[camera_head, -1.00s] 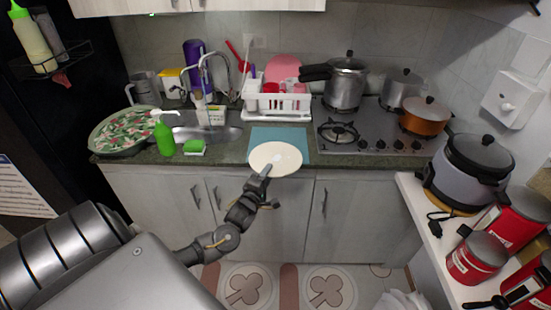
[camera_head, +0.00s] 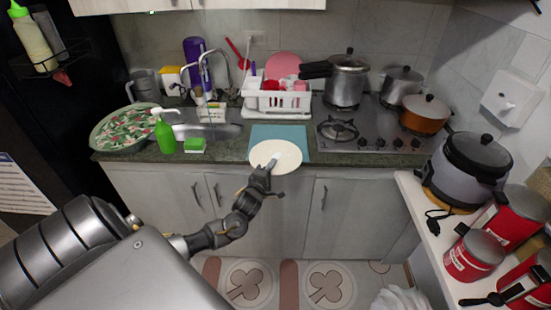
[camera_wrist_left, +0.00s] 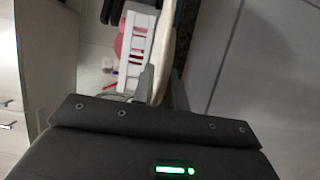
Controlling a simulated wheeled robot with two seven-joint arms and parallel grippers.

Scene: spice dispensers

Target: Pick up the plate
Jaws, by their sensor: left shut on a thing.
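A round cream plate (camera_head: 281,152) is at the front edge of the counter in the head view, in front of the blue-green mat (camera_head: 280,134). My left gripper (camera_head: 271,164) is shut on the plate's near rim. In the left wrist view the plate (camera_wrist_left: 167,45) shows edge-on, as a pale strip rising from between the fingers of my left gripper (camera_wrist_left: 157,88). Whether the plate still touches the counter cannot be told. My right gripper is in neither view.
A white dish rack (camera_head: 276,105) stands behind the mat. A green soap bottle (camera_head: 165,136) and a green sponge box (camera_head: 195,145) are left of the plate, by the sink (camera_head: 207,131). The stove (camera_head: 370,130) with pots is to the right.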

